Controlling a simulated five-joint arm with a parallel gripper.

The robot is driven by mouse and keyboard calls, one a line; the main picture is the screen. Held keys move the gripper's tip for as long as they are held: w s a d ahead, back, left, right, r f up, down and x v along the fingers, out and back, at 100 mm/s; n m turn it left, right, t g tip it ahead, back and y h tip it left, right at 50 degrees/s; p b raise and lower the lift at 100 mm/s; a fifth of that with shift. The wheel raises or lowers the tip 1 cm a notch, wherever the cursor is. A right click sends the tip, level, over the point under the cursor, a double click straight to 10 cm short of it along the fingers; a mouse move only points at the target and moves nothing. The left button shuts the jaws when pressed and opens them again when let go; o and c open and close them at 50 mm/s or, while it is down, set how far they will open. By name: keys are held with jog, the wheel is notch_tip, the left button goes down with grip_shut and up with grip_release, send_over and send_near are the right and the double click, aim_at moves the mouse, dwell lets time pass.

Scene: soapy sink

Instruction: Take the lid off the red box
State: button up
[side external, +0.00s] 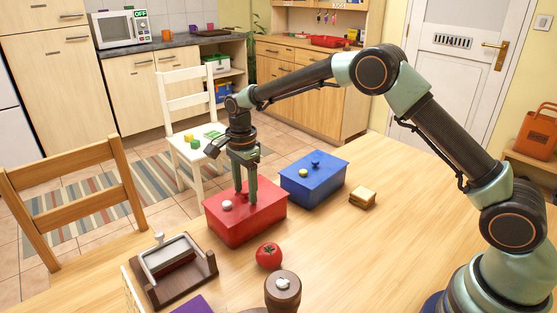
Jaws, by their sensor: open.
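The red box (246,227) stands on the wooden table, its red lid (262,203) on top. A pale round knob (227,205) shows on the left part of the lid. My gripper (246,198) points straight down over the middle of the lid, to the right of that knob. Its fingers are open, close together in this view, with the tips at or just above the lid. I cannot tell whether they touch it or whether something stands between them.
A blue box (314,186) with a lid stands close behind to the right. A sandwich (362,197) lies further right. A tomato (269,255), a brown wooden pot (283,291) and a dark wooden stand (178,275) are in front.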

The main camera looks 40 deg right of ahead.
grip_shut()
jog(key=shift+r, duration=0.15)
